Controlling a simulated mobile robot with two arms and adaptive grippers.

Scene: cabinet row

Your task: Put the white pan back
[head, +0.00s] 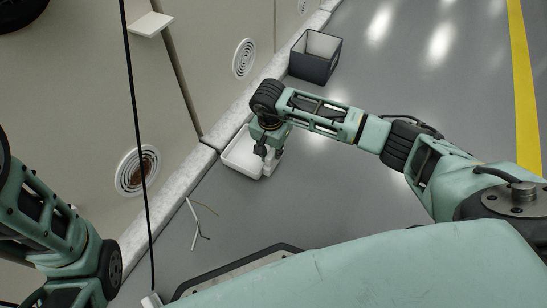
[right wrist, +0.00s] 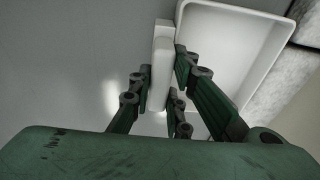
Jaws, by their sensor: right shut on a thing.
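The white pan (head: 240,154) is a shallow rectangular tray by the foot of the cabinet row, low over the grey floor. Whether it touches the floor I cannot tell. It also shows in the right wrist view (right wrist: 228,42), with its hollow side facing the camera and a white bar-like handle (right wrist: 161,62) along one side. My right gripper (head: 266,152) is over the pan's right side and hides part of it. In the right wrist view its fingers (right wrist: 160,82) are shut on the handle from both sides. My left arm enters at the left, but its gripper is out of the picture.
A dark open bin (head: 315,67) stands farther along the cabinet base. The pale cabinet fronts (head: 205,45) have round vents (head: 137,170) and a white ledge-like handle (head: 151,24). Thin sticks or wires (head: 195,228) lie on the floor. The floor to the right is clear.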

